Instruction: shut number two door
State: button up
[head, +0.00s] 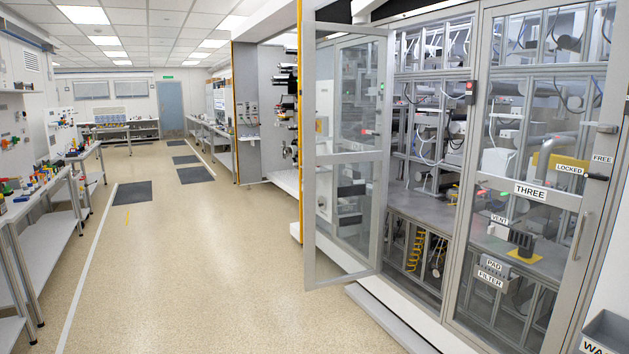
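A tall glazed door (345,157) with a grey frame stands open on the machine cabinet. It sticks out toward the aisle, with its left edge nearer to me. I see no number on it, so I cannot tell from a label that it is number two. The open bay (430,195) to its right shows rollers, cables and a grey deck. Right of the bay, a door labelled THREE (530,190) looks shut, with a vertical handle (581,236) and a black lever near the signs LOCKED and FREE. My gripper is not in view.
A low grey step (385,322) runs along the cabinet's foot. Benches with coloured parts (62,185) line the left wall. A dark bin (605,330) is at the lower right. The aisle floor (185,275) is clear, with dark mats further back.

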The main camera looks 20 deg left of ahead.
aim_at(309, 160)
jog(key=u, duration=0.2)
jog(key=k, duration=0.35)
jog(key=u, duration=1.2)
jog(key=i, duration=1.55)
jog(key=u, duration=0.35)
jog(key=i, duration=3.4)
jog(key=z, duration=1.25)
jog(key=i, duration=1)
jog(key=z, duration=1.5)
jog(key=i, duration=0.7)
jog(key=u, duration=0.15)
jog(key=k, duration=1.25)
jog(key=u, duration=0.55)
